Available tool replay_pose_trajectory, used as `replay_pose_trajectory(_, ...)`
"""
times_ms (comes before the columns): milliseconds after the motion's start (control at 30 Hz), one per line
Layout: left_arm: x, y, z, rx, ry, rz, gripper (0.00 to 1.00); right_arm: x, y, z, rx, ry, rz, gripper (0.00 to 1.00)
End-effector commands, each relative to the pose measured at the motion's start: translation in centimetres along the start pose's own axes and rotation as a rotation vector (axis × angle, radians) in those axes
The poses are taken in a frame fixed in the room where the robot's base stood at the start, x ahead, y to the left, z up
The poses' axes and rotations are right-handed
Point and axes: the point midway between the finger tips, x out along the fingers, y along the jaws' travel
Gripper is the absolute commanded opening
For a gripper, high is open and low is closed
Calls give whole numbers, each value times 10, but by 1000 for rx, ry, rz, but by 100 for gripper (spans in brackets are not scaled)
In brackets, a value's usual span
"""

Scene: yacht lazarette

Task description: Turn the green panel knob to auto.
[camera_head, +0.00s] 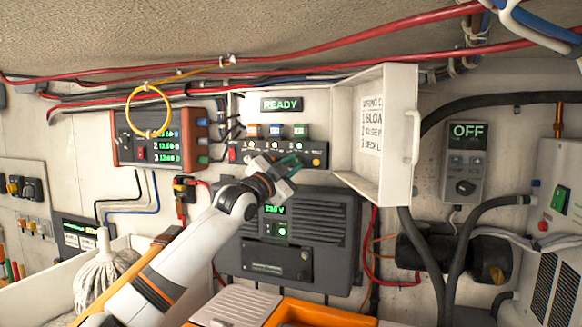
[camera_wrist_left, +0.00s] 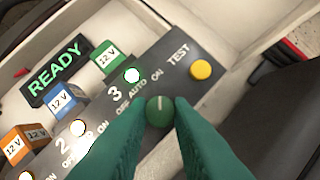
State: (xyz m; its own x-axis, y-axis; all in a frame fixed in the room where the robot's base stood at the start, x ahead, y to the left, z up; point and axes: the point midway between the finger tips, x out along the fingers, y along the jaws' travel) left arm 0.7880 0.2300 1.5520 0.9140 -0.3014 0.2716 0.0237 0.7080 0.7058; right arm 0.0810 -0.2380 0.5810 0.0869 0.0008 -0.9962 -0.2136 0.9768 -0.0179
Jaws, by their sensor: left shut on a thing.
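The green knob (camera_wrist_left: 159,113) sits on the dark switch panel (camera_wrist_left: 185,90), below the labels OFF, AUTO and ON and the number 3. Its pale mark points up in the left wrist view, nearest to ON. My left gripper (camera_wrist_left: 160,118) has its green fingers on both sides of the knob and is shut on it. In the head view, my left gripper (camera_head: 292,169) is at the panel (camera_head: 258,150) and hides the knob. A lit lamp (camera_wrist_left: 132,75) is beside the 3. My right gripper is not in view.
A READY display (camera_head: 282,105) is above the panel. A yellow TEST button (camera_wrist_left: 201,70) is close to the right finger. The open white cabinet door (camera_head: 385,135) stands right of the gripper. A dark grey unit (camera_head: 330,235) is below.

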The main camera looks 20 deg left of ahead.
Motion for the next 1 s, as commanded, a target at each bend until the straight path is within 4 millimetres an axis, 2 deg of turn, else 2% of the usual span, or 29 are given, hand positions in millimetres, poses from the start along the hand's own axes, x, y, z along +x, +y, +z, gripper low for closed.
replay_pose_trajectory(167,-1,-3,-2,-30,0,11,0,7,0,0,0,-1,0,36)
replay_pose_trajectory(367,-1,-7,-3,-126,-1,49,0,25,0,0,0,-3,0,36)
replay_pose_trajectory(700,0,-10,-2,-388,-1,155,0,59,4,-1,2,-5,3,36)
replay_pose_trajectory(1000,1,-10,0,-590,3,239,0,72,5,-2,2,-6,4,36)
